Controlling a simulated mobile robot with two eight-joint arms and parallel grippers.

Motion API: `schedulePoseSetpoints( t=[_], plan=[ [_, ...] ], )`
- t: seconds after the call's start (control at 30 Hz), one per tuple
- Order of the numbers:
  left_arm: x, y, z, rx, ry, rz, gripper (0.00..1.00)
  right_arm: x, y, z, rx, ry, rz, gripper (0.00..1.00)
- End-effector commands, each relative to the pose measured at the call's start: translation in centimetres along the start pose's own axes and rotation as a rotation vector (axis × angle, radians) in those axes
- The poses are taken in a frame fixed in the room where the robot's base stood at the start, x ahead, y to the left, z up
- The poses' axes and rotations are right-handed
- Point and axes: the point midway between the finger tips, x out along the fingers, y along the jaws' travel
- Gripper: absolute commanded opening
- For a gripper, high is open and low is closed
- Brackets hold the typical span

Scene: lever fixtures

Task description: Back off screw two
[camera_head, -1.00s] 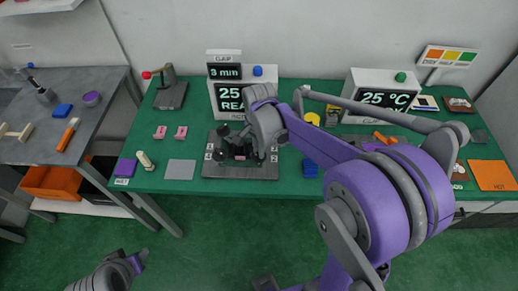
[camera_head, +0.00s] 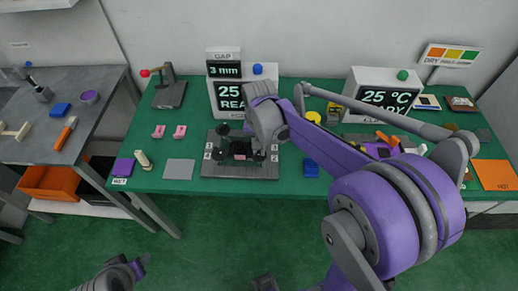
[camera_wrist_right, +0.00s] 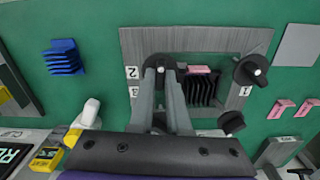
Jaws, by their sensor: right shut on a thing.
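The dark grey plate (camera_head: 240,172) lies on the green table and carries a black ribbed clamp (camera_wrist_right: 200,90) with pink pieces. Screw two is a black round knob (camera_wrist_right: 160,64) beside the "2" label in the right wrist view. My right gripper (camera_wrist_right: 165,78) is shut on that knob, with its fingers coming down on either side. In the head view the right gripper (camera_head: 260,150) mostly hides it. Another black knob (camera_wrist_right: 250,70) stands by the "1" label, free. The gap display (camera_head: 224,70) reads 3 mm. My left gripper (camera_head: 125,272) is low at the left, jaws unclear.
A blue ribbed block (camera_wrist_right: 63,57) lies beside the plate. A white display box (camera_head: 383,96) reading 25 °C stands behind at the right. A grey pad (camera_head: 179,169) and pink clips (camera_head: 180,131) lie left of the plate. An orange mat (camera_head: 495,175) is at far right.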

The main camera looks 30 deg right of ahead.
Motion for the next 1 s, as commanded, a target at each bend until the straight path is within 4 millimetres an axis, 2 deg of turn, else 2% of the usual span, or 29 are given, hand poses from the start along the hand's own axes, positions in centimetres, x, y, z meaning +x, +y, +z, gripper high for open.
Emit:
schedulePoseSetpoints(
  t=[1.0],
  plan=[
    [1.2, 0.0, 1.1, 0.000, -0.008, 0.000, 0.50, 0.0, 0.0, -0.1, -0.965, 0.001, 0.000, 0.00]
  ],
)
